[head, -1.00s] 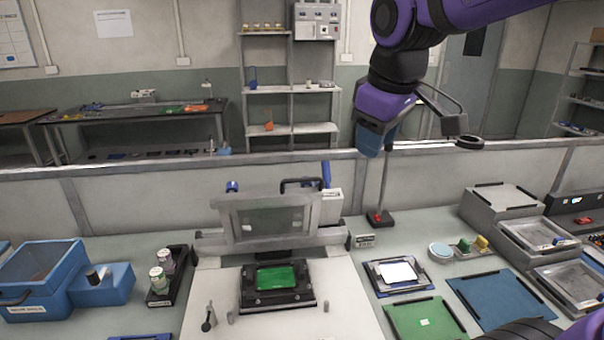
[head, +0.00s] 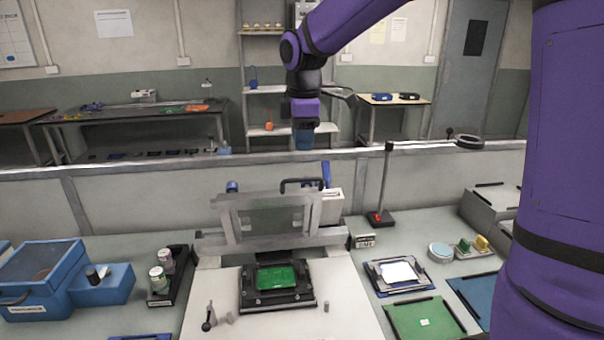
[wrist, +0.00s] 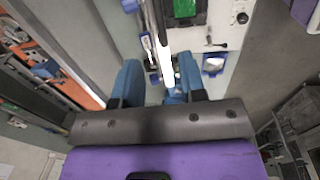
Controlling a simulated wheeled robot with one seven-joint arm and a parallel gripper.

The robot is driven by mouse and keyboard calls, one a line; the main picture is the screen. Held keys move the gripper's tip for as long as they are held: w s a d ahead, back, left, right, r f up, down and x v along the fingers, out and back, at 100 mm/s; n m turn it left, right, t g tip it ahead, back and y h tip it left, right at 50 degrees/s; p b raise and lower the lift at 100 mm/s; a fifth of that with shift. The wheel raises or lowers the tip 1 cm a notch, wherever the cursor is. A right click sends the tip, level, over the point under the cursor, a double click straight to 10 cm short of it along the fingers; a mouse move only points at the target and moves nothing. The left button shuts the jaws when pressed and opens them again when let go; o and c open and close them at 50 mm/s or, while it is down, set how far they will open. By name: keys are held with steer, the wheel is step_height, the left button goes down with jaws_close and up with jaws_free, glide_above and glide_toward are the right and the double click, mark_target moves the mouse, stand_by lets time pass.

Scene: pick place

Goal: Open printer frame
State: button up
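The printer frame (head: 232,222) is a grey frame with a black handle (head: 303,184) on its top bar. It stands tilted up behind a black fixture (head: 250,298) that bears a green board (head: 277,278). The green board also shows at the top of the wrist view (wrist: 184,8). My gripper (head: 304,145) hangs above and behind the frame, pointing down and apart from it. In the wrist view its two blue fingers (wrist: 159,75) are spread with nothing between them.
A red-button post (head: 379,217) stands right of the frame. A blue bin (head: 40,280) and a black bottle rack (head: 168,285) are at left. A green mat (head: 425,318) and a small tray (head: 398,274) lie at right. A rail (head: 110,165) runs behind the bench.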

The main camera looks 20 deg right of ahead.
mark_target(302, 179)
steer(key=f, duration=0.6)
steer(key=w+f, duration=0.1)
steer(key=f, duration=0.2)
steer(key=shift+d+f, duration=0.1)
steer(key=shift+f, duration=0.15)
steer(key=shift+c, duration=0.5)
steer(key=shift+s, duration=0.1)
jaws_close()
